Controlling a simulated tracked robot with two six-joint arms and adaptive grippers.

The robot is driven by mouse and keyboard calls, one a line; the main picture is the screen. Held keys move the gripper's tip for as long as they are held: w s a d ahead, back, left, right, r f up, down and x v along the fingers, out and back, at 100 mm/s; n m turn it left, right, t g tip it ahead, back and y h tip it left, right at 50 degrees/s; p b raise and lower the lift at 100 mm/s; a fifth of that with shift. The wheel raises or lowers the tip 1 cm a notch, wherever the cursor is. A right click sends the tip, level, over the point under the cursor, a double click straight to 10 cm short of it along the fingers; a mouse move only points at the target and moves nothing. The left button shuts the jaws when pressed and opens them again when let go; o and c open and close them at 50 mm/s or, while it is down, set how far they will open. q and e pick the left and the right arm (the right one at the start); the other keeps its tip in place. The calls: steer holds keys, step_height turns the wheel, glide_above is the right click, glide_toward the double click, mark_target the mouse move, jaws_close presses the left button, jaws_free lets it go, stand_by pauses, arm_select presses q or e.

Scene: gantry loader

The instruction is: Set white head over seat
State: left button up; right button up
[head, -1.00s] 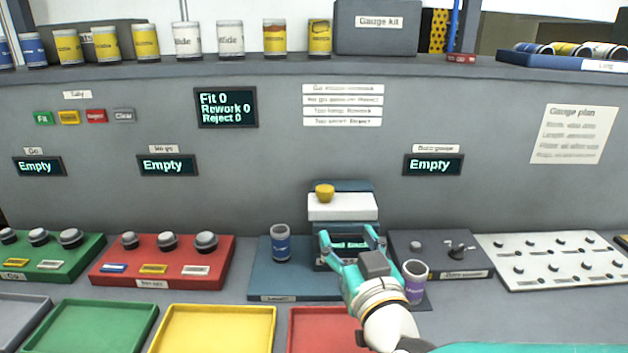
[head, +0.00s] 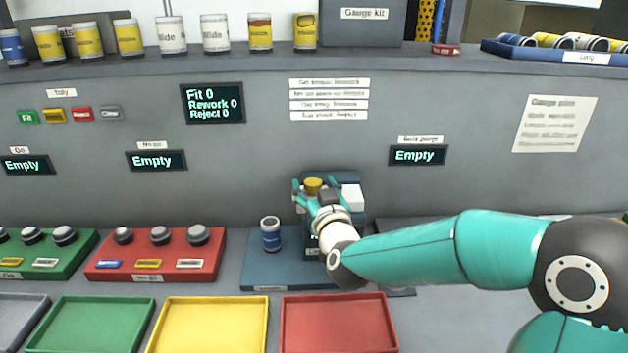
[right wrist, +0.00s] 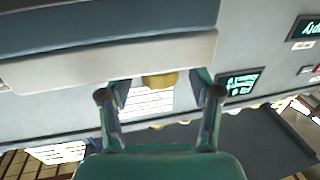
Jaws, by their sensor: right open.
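The white head (head: 353,197) sits on the blue column of the length gauge, with a yellow knob (head: 313,185) on it. My right gripper (head: 313,192) is open at the knob, partly covering the head. In the right wrist view, the white head (right wrist: 110,66) fills the upper left and the yellow knob (right wrist: 160,80) shows between the open fingers; I cannot tell whether they touch it. The seat is not clearly visible; my arm hides much of the gauge's lower part. My left gripper is not in view.
A red block with knobs (head: 160,265) stands left of the gauge. Red (head: 338,325) and yellow (head: 207,325) trays lie in front. My right arm covers the area to the right. Several cans line the shelf above.

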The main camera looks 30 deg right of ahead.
steer(key=shift+w+d, duration=0.25)
steer(key=shift+w, duration=0.35)
jaws_close()
